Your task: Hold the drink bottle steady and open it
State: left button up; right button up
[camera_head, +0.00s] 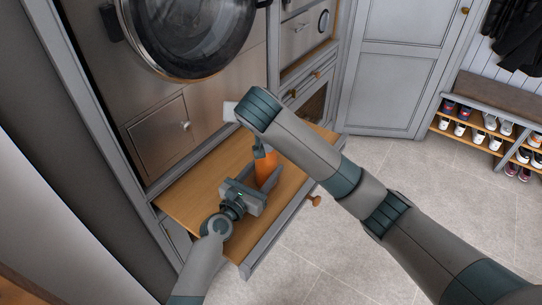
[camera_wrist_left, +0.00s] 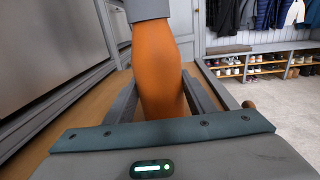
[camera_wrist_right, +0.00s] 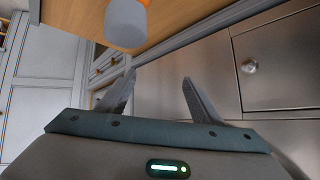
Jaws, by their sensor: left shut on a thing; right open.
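The orange drink bottle (camera_head: 266,170) stands roughly upright over a pulled-out wooden board; I cannot tell whether its base touches the board. My left gripper (camera_wrist_left: 162,84) is shut around the bottle's body, one finger on each side. The bottle's grey cap (camera_wrist_left: 148,10) sits on top, above my left fingers. It also shows in the right wrist view (camera_wrist_right: 126,24). My right gripper (camera_wrist_right: 158,80) is open and empty, close to the cap but apart from it; the cap lies outside the space between its fingers. In the head view my right wrist hides most of that gripper.
The wooden board (camera_head: 190,205) has bare room left of the bottle. A steel cabinet front with a knobbed door (camera_head: 160,138) stands behind. A round glass lid (camera_head: 185,35) is above. A shoe bench (camera_head: 480,125) is far right, across open tiled floor (camera_head: 330,235).

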jog(key=s+d+m+t, duration=0.1)
jog(key=d, duration=0.1)
jog(key=s+d+m+t, duration=0.1)
jog(key=s+d+m+t+h, duration=0.1)
jog(key=d+t, duration=0.1)
jog(key=shift+s+d+r, duration=0.15)
jog(key=shift+d+r, duration=0.2)
jog(key=s+f+n+t+y, duration=0.1)
jog(key=s+f+n, duration=0.3)
jog(key=s, duration=0.4)
jog(key=shift+s+f+n+t+y, duration=0.3)
jog(key=shift+w, duration=0.15)
jog(key=x, duration=1.1)
jog(key=shift+w+f, duration=0.2)
jog(key=shift+w, duration=0.15)
jog(key=shift+a, duration=0.1)
jog(key=c, duration=1.3)
